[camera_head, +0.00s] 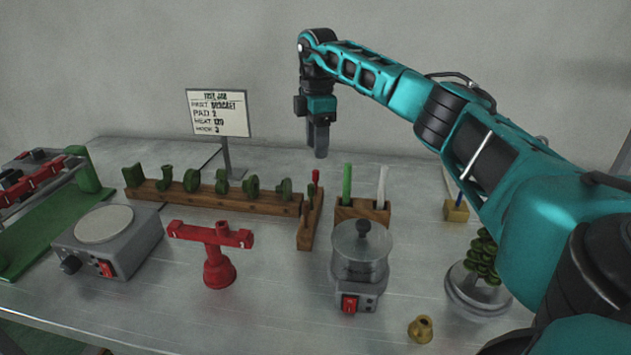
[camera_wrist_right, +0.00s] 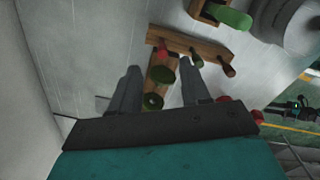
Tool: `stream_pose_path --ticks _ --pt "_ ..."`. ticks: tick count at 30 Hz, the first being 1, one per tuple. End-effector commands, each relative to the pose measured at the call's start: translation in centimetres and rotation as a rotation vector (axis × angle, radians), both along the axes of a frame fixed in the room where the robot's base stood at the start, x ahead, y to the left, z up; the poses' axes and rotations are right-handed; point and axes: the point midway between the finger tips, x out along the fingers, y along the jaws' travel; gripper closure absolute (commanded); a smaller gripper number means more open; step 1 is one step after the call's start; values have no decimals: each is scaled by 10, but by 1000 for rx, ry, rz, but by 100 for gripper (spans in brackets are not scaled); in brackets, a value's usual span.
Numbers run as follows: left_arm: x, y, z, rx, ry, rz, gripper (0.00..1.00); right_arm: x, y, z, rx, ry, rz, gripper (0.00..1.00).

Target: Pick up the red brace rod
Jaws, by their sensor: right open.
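A thin upright red rod (camera_head: 315,177), which looks like the red brace rod, stands at the far end of a short wooden block (camera_head: 306,235). Only its upper part shows clearly. In the right wrist view a reddish rod end (camera_wrist_right: 163,46) shows at one end of that block (camera_wrist_right: 190,40), with darker pegs beside it. My right gripper (camera_head: 320,148) is in the air above and behind the block, fingers down. It is open and empty; both fingers show in the wrist view (camera_wrist_right: 160,92), apart from the rod. My left gripper is not in view.
A long wooden rack (camera_head: 220,199) with several green pieces adjoins the short block. A holder (camera_head: 362,211) with green and white sticks stands to the right. A sign (camera_head: 220,113) stands behind. A red stand (camera_head: 213,250), hot plate (camera_head: 108,240) and lidded pot (camera_head: 360,260) are in front.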

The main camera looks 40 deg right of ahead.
Motion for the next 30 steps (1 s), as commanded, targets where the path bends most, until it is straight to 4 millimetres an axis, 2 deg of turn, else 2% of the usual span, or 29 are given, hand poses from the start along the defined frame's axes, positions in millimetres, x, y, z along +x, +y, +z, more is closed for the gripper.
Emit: stream_pose_path --ticks 1,6,14,21,30 --pt "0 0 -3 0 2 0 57 -1 0 -13 -1 4 0 53" --pt "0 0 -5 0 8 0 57 0 0 -41 -1 3 0 53" --pt "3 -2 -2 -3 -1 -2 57 -1 1 -62 -1 2 1 53" --pt "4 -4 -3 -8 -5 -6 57 -1 5 -97 0 1 1 53" --pt "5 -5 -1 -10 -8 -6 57 -1 5 -104 0 -1 1 53"
